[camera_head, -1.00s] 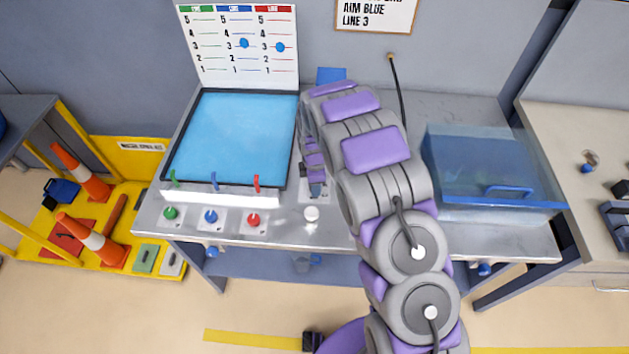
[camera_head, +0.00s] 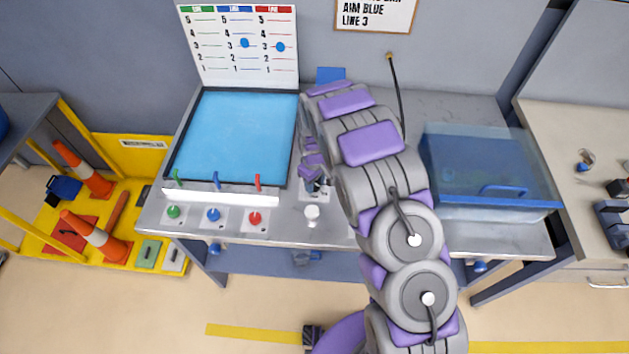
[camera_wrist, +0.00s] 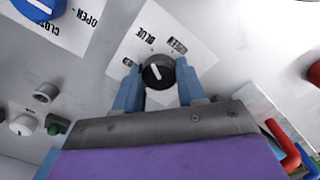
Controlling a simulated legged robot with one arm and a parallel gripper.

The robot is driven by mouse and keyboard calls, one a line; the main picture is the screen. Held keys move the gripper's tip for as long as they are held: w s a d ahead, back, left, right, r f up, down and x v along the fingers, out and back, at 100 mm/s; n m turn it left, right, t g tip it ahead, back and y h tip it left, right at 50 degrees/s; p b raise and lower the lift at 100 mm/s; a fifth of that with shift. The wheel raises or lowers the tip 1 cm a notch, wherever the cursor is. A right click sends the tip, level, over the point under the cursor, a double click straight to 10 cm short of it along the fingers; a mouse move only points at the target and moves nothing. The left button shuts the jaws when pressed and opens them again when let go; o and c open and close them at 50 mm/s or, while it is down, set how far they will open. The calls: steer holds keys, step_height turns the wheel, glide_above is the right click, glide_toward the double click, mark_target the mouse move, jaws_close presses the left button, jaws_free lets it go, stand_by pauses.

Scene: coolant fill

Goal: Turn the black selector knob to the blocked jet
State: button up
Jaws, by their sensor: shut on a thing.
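The black selector knob (camera_wrist: 158,72) shows in the wrist view with a white pointer line, on a white label plate (camera_wrist: 140,45) with BLUE printed near its middle. The line slants towards the plate's upper left; the exact mark it meets is unclear. My gripper (camera_wrist: 159,80) has one blue finger on each side of the knob and is shut on it. In the head view my gripper (camera_head: 313,186) is low over the bench front, and the knob is largely hidden. Green (camera_head: 177,176), blue (camera_head: 216,180) and red (camera_head: 258,182) jets line the tray's front; which is blocked is unclear.
Green (camera_head: 173,212), blue (camera_head: 212,215) and red (camera_head: 255,218) knobs and a white knob (camera_head: 312,212) line the bench front. A blue tray (camera_head: 298,125) is left of my arm; a clear blue-based box (camera_head: 480,170) is right. A wall sign (camera_head: 375,12) reads AIM BLUE LINE 3.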

steer(key=m, duration=0.4)
steer(key=shift+w+r+m, duration=0.1)
steer(key=shift+w+m, duration=0.05)
steer(key=shift+m, duration=0.15)
steer(key=m, duration=0.3)
steer(key=shift+m, duration=0.4)
steer(key=m, duration=0.5)
steer(key=shift+m+b, duration=0.45)
steer(key=shift+m, duration=0.85)
steer(key=shift+m, duration=0.3)
steer(key=o, duration=1.1)
steer(key=shift+a, duration=0.15)
steer(key=shift+c, duration=0.2)
